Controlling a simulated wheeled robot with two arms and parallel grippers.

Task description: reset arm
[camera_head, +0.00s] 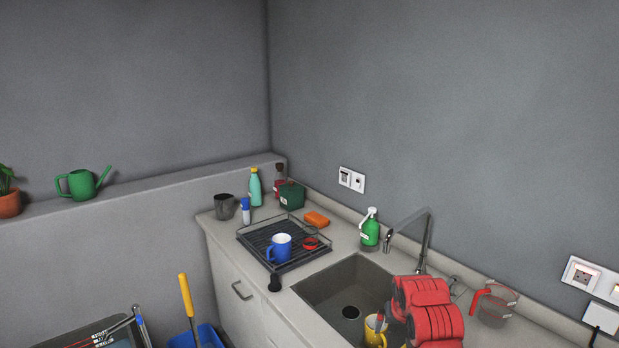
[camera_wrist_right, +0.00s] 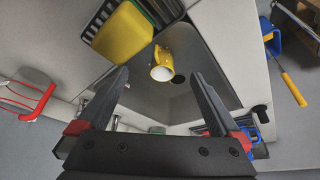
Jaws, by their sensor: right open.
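My right gripper (camera_wrist_right: 160,88) is open, with its two dark fingers spread and nothing between them. In the head view my red right arm (camera_head: 428,310) reaches over the right part of the sink and hides some of it. A yellow mug (camera_head: 374,329) is in the sink (camera_head: 345,285), partly behind the arm. In the right wrist view the yellow mug (camera_wrist_right: 162,66) lies beyond the fingertips, apart from them. My left gripper is not in view.
A faucet (camera_head: 427,240) rises behind the sink. A green soap bottle (camera_head: 370,232) and a clear measuring jug with a red handle (camera_head: 495,303) stand on the counter. A dish rack (camera_head: 262,252) holds a blue mug (camera_head: 279,248).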

